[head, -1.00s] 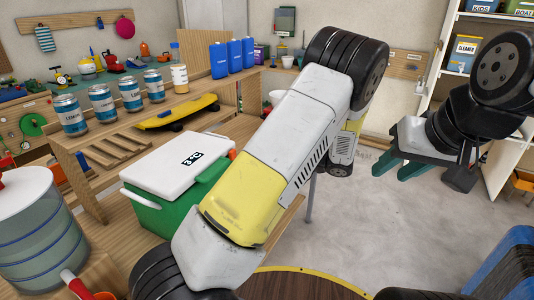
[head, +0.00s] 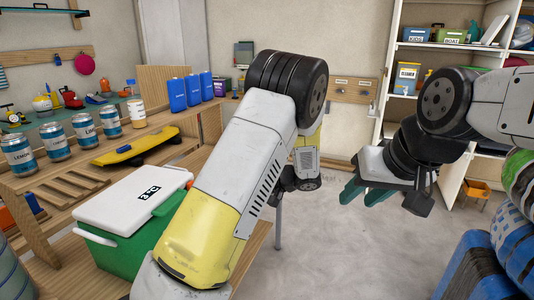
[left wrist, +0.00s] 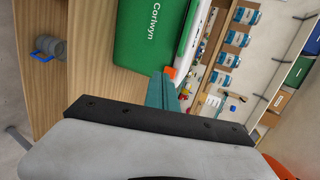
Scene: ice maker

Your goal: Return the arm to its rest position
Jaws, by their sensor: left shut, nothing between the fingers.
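My left arm, white and yellow with black joints, crosses the middle of the head view; its gripper is hidden there. In the left wrist view my left gripper (left wrist: 161,90) shows teal fingers shut together and empty. Its tips are beside the green cooler (left wrist: 150,35) and an orange latch; I cannot tell whether they touch. The cooler, with a white lid, also shows in the head view (head: 120,252), standing on the wooden bench left of my left arm. My right gripper (head: 366,193) hangs over the floor at right, its teal fingers apart with nothing between them.
Several blue-labelled cans (head: 55,141) stand on the raised bench shelf, near a yellow skateboard (head: 136,146) and blue bottles (head: 190,88). A white cabinet (head: 447,53) stands at the back right. Blue stacked items (head: 475,265) fill the lower right. The grey floor between is clear.

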